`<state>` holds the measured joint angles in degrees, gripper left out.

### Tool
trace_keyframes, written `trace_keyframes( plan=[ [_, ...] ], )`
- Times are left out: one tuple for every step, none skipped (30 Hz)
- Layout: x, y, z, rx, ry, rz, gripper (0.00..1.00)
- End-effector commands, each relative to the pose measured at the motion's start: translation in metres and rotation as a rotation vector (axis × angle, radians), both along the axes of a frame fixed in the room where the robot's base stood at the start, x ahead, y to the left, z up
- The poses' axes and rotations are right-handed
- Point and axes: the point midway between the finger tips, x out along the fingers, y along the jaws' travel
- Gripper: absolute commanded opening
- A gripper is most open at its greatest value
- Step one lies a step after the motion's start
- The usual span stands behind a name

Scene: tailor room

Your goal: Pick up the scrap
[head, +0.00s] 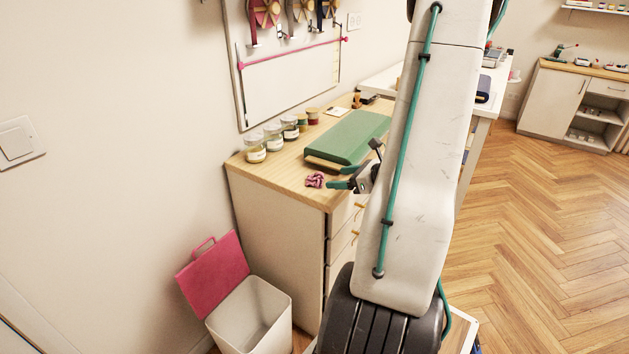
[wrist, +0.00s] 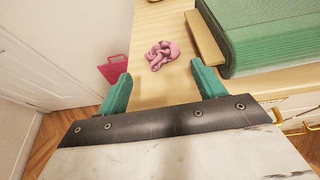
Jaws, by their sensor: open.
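The scrap (head: 315,180) is a small crumpled pink-mauve piece lying on the wooden cabinet top (head: 272,177), near its front edge. In the wrist view the scrap (wrist: 161,54) lies ahead of my gripper, roughly midway between the lines of the two fingers. My gripper (wrist: 161,88) has two teal fingers spread apart with nothing between them. In the head view my gripper (head: 338,178) is at the cabinet's front edge, just right of the scrap, partly hidden by my arm.
A green mat-like block (head: 352,136) lies right of the scrap, with a wooden strip (wrist: 205,38) along its side. Several jars (head: 256,148) stand along the wall. A white bin (head: 250,315) with a raised pink lid (head: 214,274) stands on the floor at left.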

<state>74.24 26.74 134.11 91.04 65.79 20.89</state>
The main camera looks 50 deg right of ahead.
Motion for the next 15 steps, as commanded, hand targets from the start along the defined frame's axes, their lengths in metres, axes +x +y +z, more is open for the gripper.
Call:
trace_keyframes(
  plan=[
    [0.005, 0.001, -0.003, 0.003, 0.000, 0.001, 0.69],
    [0.009, 0.001, -0.004, 0.002, 0.000, 0.002, 0.69],
    [0.014, 0.002, -0.006, 0.001, 0.000, 0.003, 0.69],
    [0.017, 0.002, -0.007, 0.001, 0.000, 0.003, 0.69],
    [0.020, 0.003, -0.009, 0.002, 0.000, 0.004, 0.69],
    [0.024, 0.003, -0.011, 0.001, 0.001, 0.004, 0.69],
    [0.027, 0.003, -0.013, 0.001, 0.001, 0.004, 0.69],
    [0.030, 0.003, -0.015, 0.001, 0.001, 0.005, 0.69],
    [0.036, 0.004, -0.019, 0.000, 0.002, 0.006, 0.69],
    [0.040, 0.004, -0.021, 0.001, 0.001, 0.006, 0.69],
    [0.044, 0.003, -0.024, 0.001, 0.002, 0.006, 0.69],
    [0.050, 0.004, -0.026, 0.000, 0.001, 0.006, 0.69],
    [0.054, 0.004, -0.027, 0.000, 0.000, 0.007, 0.69],
    [0.057, 0.005, -0.028, -0.001, 0.001, 0.007, 0.69],
    [0.060, 0.005, -0.030, -0.001, 0.001, 0.007, 0.69]
  ],
)
